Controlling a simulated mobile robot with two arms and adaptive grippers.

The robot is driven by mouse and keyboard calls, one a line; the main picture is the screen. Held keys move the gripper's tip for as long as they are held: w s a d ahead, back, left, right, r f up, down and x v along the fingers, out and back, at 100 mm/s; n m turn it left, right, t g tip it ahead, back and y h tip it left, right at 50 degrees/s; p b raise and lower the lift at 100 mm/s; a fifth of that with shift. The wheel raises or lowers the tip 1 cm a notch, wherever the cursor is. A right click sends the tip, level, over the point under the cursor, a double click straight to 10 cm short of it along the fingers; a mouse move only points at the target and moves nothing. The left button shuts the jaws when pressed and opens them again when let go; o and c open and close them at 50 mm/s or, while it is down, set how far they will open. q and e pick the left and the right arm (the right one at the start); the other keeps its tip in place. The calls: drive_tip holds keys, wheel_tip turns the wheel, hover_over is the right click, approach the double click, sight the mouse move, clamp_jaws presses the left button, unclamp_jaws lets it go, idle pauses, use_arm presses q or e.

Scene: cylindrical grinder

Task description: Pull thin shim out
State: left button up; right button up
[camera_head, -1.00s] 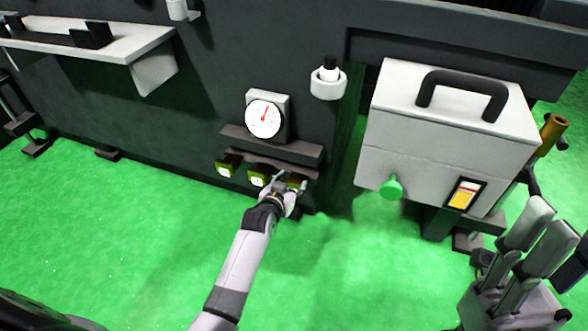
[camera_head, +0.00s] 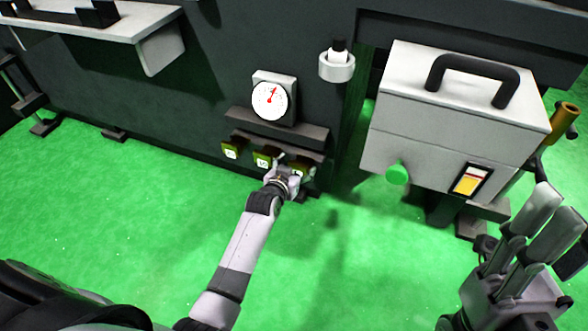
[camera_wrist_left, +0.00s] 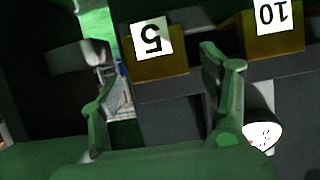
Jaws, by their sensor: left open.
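Three olive-yellow shim blocks with white labels sit in a row under a dark ledge in the head view: the left one (camera_head: 231,150), the middle one marked 10 (camera_head: 264,161), and the right one, mostly hidden behind my left gripper (camera_head: 287,172). In the left wrist view, the shim marked 5 (camera_wrist_left: 160,68) lies between the two spread fingers of my left gripper (camera_wrist_left: 158,66), its label upside down. I cannot tell whether they touch it. The 10 shim (camera_wrist_left: 272,44) is outside the right finger. My right gripper (camera_head: 538,222) is raised at the lower right; its opening is unclear.
A dial gauge (camera_head: 271,99) stands above the ledge (camera_head: 275,130). A white-grey shelf (camera_head: 100,38) is upper left. The green floor (camera_head: 130,215) is open.

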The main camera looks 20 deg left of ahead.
use_arm(q)
drive_tip(key=v, duration=1.2)
drive_tip(key=shift+r, duration=0.1)
